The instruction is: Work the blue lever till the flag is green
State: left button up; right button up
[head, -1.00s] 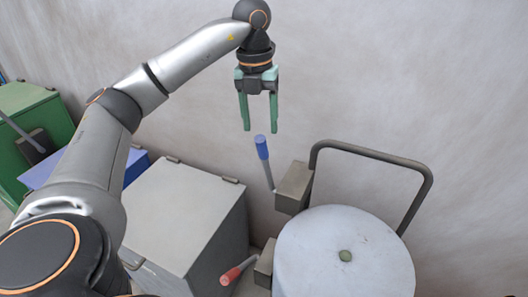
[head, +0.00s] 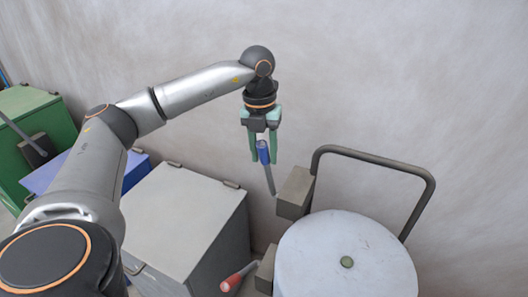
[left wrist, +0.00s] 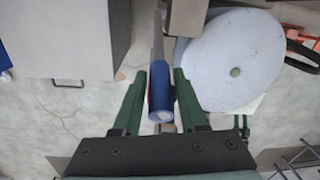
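The blue lever (head: 264,153), a grey rod with a blue grip, rises from a dark block beside the white drum. It leans up and to the left in the head view. My left gripper (head: 264,162) points down over the lever's top, its green fingers open, one on each side of the blue grip. In the left wrist view the blue grip (left wrist: 160,90) lies between the fingers, with narrow gaps showing. I cannot make out a flag for certain. A small dull green disc (head: 347,262) sits on the drum top.
The white drum (head: 320,240) has a dark hoop rail (head: 380,157) behind it. A red-gripped lever (head: 236,277) sticks out low at its left. A grey lidded box (head: 185,215) stands left of the levers, with blue and green (head: 30,110) boxes beyond. The wall is close behind.

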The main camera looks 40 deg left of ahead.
pick_arm(q)
grip_shut()
dwell(1.0)
